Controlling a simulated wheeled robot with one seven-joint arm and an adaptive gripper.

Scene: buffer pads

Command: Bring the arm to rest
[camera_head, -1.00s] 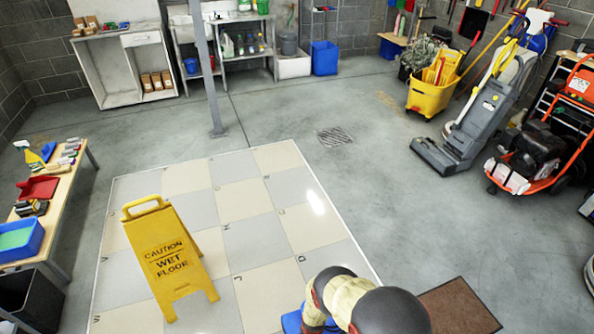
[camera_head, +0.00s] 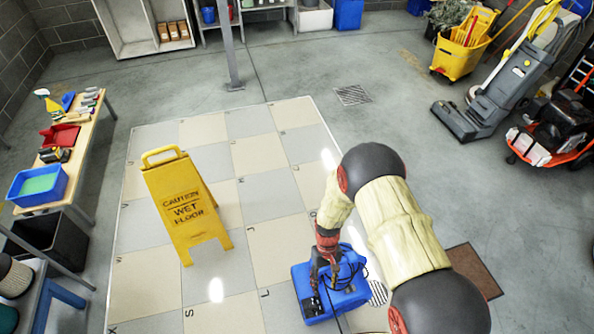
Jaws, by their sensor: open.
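My arm comes in from the lower right and bends down over the tiled floor. My gripper (camera_head: 322,282) is dark and open, pointing down at the end of the arm. It is at the left part of a blue machine (camera_head: 350,297) with a black cord, which stands on the tiles. I cannot tell whether the fingers touch the machine. My arm hides part of the floor behind it.
A yellow wet-floor sign (camera_head: 186,208) stands on the tiled patch (camera_head: 150,285). A wooden table (camera_head: 92,135) with a blue tray (camera_head: 38,184) is at the left. A brown mat (camera_head: 474,270) lies at the right. The grey floor beyond the tiles is largely clear.

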